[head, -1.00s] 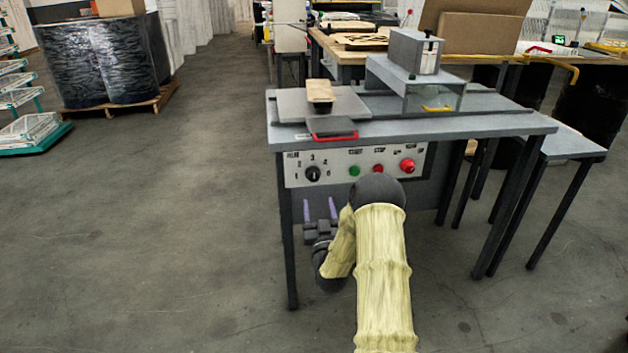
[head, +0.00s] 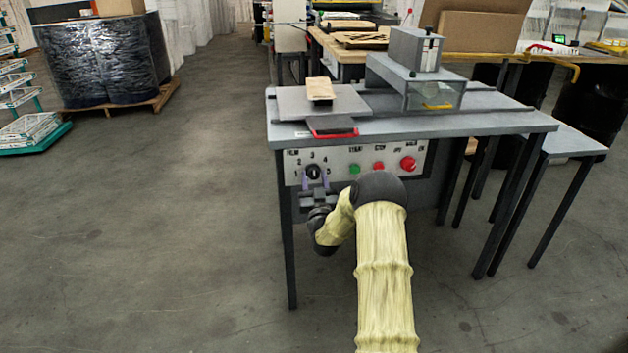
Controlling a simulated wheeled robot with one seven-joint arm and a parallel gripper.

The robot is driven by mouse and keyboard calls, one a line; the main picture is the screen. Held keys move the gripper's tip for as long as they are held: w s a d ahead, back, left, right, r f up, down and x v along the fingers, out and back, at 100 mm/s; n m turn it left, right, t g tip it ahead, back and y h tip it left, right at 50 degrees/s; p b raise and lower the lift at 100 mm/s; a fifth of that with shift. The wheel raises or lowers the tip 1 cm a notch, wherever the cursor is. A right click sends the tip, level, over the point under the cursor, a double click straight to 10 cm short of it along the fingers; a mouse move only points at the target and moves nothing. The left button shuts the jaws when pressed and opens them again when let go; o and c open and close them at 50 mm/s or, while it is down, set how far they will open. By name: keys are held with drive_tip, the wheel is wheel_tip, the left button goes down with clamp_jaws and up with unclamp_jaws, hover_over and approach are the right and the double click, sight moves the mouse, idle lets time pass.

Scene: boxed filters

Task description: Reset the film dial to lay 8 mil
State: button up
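The film dial (head: 313,172) is a small black knob at the left end of the light control panel on the front of the grey machine (head: 430,127). Numbers stand around it; 2, 3 and 4 read above it and 1 at its left. A small pale mark shows on the knob, but its exact direction is too small to tell. The gripper partly hides the dial's lower part.
A green button (head: 355,169), a red button (head: 378,167) and a larger red knob (head: 408,163) sit to the right on the panel. A red-edged plate (head: 335,134) juts out above. A wooden-looking block (head: 319,89) lies on top.

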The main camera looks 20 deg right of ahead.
drive_tip(key=c, duration=0.3)
drive_tip(key=shift+f+n+y+b, duration=0.1)
drive_tip(key=shift+n+y+b, duration=0.25)
drive_tip(key=shift+n, duration=0.45)
drive_tip(key=n+y+b, duration=0.1)
drive_tip(key=n, duration=0.1)
drive_tip(key=n+y, duration=0.1)
drive_tip(key=n, duration=0.2)
drive_tip(key=shift+d+y+b, duration=0.1)
drive_tip(key=shift+y+b, duration=0.25)
drive_tip(key=n+y+b, duration=0.1)
drive_tip(key=n, duration=0.2)
drive_tip(key=n+y, duration=0.1)
drive_tip(key=n, duration=0.2)
drive_tip(key=shift+s+d+y+b, duration=0.1)
drive_tip(key=shift+d+y+b, duration=0.05)
drive_tip(key=shift+y+b, duration=0.25)
drive_tip(key=n+g, duration=0.1)
drive_tip(key=n, duration=0.1)
drive_tip(key=n+y, duration=0.1)
drive_tip(key=n, duration=0.1)
drive_tip(key=n+g+y+b, duration=0.1)
drive_tip(key=n, duration=0.1)
drive_tip(key=shift+d+r+n+g, duration=0.1)
drive_tip(key=shift+r+n+g, duration=0.2)
drive_tip(key=n+g, duration=0.1)
drive_tip(key=n, duration=0.4)
drive_tip(key=shift+r+g+b, duration=0.15)
drive_tip(key=shift+g+b, duration=0.2)
drive_tip(key=shift+g, duration=0.05)
